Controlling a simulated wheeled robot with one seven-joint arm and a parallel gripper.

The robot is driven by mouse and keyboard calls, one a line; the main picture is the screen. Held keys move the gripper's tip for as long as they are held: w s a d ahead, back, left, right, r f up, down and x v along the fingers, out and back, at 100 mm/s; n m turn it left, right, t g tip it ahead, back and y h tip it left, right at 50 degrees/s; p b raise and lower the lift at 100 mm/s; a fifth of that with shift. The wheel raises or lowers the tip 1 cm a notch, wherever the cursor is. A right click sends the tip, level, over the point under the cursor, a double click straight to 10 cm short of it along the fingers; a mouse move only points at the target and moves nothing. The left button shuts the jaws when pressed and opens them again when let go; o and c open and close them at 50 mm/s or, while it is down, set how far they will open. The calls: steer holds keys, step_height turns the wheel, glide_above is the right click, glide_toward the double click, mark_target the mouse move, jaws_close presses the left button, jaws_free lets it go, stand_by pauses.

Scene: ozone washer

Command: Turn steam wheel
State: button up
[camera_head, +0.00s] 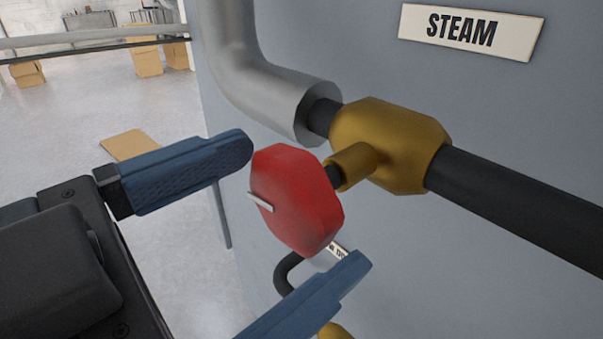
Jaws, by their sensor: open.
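The steam wheel (301,198) is a red, rounded-cornered knob with a small pale bar on its front face. It sits on the stem of a brass valve (392,140) on the pipe below the STEAM sign (472,30). My gripper (305,205) comes in from the left with its two blue fingers spread. One fingertip is at the wheel's upper left, close to its edge. The other is below the wheel at its lower right. The wheel lies between the fingertips in the picture; I cannot tell whether either finger touches it.
A grey wall panel (540,110) stands behind the valve. A silver pipe (260,85) bends down to the valve and a dark pipe (515,195) runs off to the right. Another brass fitting (335,331) shows below. Cardboard boxes (146,50) stand far back on open floor.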

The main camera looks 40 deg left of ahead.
steer(key=shift+w+d, duration=0.1)
steer(key=shift+w, duration=1.2)
steer(key=shift+c, duration=0.5)
steer(key=c, duration=0.9)
